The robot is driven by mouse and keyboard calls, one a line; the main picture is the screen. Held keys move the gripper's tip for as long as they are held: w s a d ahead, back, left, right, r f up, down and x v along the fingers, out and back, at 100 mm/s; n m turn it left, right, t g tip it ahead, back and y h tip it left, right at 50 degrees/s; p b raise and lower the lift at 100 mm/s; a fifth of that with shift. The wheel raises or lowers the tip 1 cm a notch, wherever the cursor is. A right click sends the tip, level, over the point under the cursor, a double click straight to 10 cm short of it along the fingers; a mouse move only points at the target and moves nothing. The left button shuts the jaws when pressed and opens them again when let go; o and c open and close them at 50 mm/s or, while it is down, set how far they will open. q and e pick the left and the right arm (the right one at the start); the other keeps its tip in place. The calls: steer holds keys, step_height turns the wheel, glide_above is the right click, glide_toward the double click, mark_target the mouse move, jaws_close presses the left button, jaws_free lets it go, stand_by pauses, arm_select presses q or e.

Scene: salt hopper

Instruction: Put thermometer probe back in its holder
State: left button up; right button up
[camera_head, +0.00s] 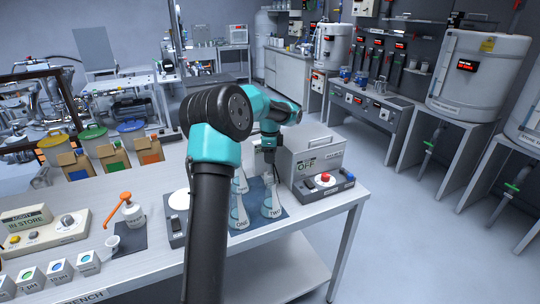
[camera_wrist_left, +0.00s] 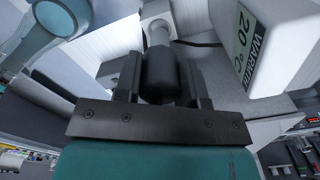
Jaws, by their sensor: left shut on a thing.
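My left gripper (camera_wrist_left: 163,85) is shut on a black cylindrical handle, which I take to be the thermometer probe (camera_wrist_left: 161,75). A pale round piece lies just beyond the handle in the wrist view; I cannot tell whether it is the holder or part of the probe. In the head view my left gripper (camera_head: 269,154) points down over the bench, above the flasks and left of the grey box; the probe is not clear there. A white display (camera_wrist_left: 258,45) reading 20 °C stands right of the gripper in the wrist view. My right gripper is not in view.
Glass flasks (camera_head: 270,203) stand on a dark mat. A grey box (camera_head: 311,158) reading OFF and a red-button panel (camera_head: 325,181) stand close on the right. The bench's front right is bare.

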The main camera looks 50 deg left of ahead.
mark_target(270, 167)
arm_select(q)
steer(key=shift+f, duration=2.95)
stand_by(0.8)
steer(key=o, duration=1.7)
steer(key=shift+c, duration=0.2)
steer(key=shift+r, duration=0.1)
steer(key=shift+r, duration=2.95)
steer(key=shift+r, duration=0.1)
step_height(270, 167, up, 17)
